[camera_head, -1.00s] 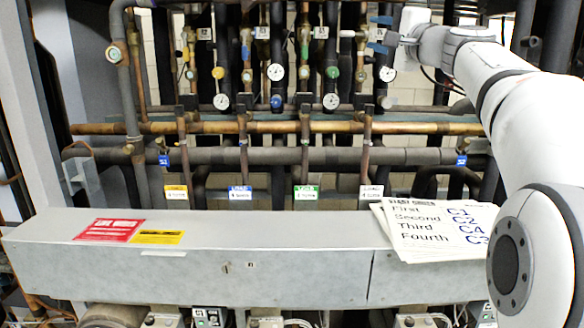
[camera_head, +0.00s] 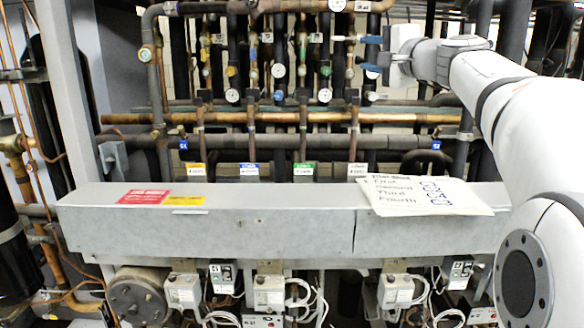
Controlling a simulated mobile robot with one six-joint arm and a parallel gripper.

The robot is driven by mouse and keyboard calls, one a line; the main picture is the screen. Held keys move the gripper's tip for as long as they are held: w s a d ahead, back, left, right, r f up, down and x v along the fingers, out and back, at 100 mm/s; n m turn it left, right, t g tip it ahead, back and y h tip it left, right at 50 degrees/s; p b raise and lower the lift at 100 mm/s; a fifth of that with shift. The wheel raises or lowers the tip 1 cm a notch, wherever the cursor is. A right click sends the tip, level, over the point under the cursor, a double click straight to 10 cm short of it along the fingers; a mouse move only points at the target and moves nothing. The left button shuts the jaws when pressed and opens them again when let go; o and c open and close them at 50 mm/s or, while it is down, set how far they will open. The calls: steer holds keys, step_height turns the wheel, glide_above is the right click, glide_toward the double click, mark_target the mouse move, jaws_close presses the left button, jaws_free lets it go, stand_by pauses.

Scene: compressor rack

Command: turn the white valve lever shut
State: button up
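A small white piece that looks like the valve lever (camera_head: 341,38) sits on the upper pipework, just left of my gripper. It is too small to tell its exact angle. My gripper (camera_head: 371,55) has two blue fingers, one above the other, pointing left at the pipes. The fingers are apart with a gap between them. I see nothing held, though pipes lie behind the gap. I cannot tell whether a finger touches the pipe there. The white tag (camera_head: 357,170) hangs below the rightmost branch.
Yellow (camera_head: 231,71), blue (camera_head: 279,95) and green (camera_head: 325,71) valve handles sit among gauges to the left. A copper pipe (camera_head: 420,118) crosses below. A grey metal duct (camera_head: 280,232) with a paper list (camera_head: 418,196) runs across the front.

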steer(key=s+a+f+n+g+h, duration=0.15)
steer(key=s+a+f+g, duration=0.35)
steer(key=f, duration=0.7)
steer(key=s+f+n+g+h, duration=0.1)
steer(key=s+f+n+g, duration=0.15)
steer(key=s+f, duration=0.7)
steer(key=s+d+f+n+g+h, duration=0.2)
steer(key=s+f+n+g+h, duration=0.1)
steer(key=s+f, duration=0.6)
steer(key=s+d+f+n+g+h, duration=0.2)
steer(key=s+f, duration=0.8)
steer(key=f, duration=0.6)
steer(key=shift+n+g+h, duration=0.45)
steer(key=shift+n+g, duration=0.2)
steer(key=shift+n, duration=0.35)
